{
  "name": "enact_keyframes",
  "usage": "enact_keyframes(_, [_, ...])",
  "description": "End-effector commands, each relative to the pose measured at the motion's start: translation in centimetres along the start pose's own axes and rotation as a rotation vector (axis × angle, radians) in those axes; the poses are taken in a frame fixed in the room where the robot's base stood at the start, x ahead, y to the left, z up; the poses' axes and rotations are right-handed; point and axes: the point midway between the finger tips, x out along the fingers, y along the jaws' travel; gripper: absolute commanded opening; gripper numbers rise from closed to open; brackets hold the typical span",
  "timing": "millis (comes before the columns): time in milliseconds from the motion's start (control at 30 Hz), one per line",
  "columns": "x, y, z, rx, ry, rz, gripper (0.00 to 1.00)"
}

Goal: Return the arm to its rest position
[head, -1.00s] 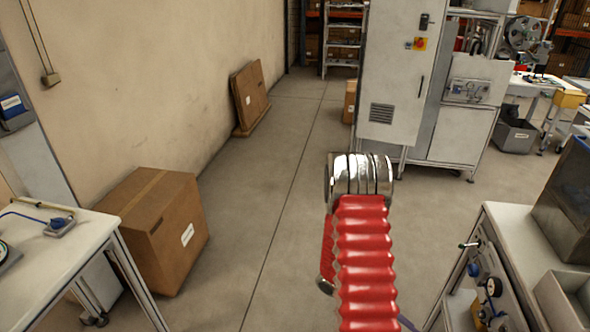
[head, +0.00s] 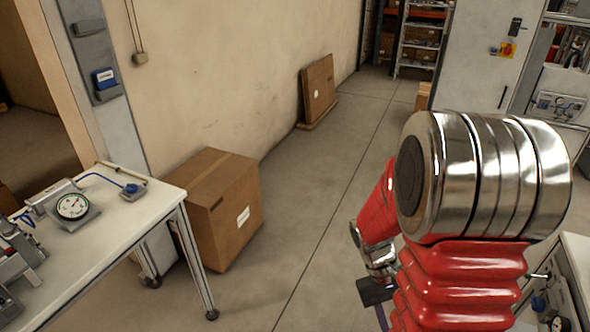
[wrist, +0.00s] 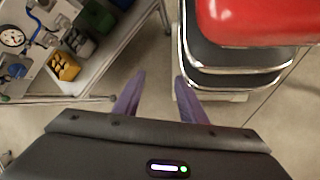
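My red arm with its shiny metal joint (head: 490,175) fills the right of the head view. The forearm hangs behind it. My gripper (wrist: 157,75) shows in the wrist view with its two purple fingers apart and only floor between them. It is open and empty.
A white bench (head: 120,225) with a dial gauge (head: 73,206) stands at the left. A cardboard box (head: 222,205) sits by the wall. A grey cabinet (head: 470,50) stands behind the arm. Another worktop is partly hidden at lower right. The floor between is clear.

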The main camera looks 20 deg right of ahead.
Motion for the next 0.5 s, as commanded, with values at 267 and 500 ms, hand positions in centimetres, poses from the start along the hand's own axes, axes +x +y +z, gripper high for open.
enact_keyframes(267, [-4.6, -2.7, 0.6, -0.002, 0.174, -0.068, 0.38])
enact_keyframes(500, [-8.4, -5.0, 1.5, -0.008, 0.321, -0.123, 0.38])
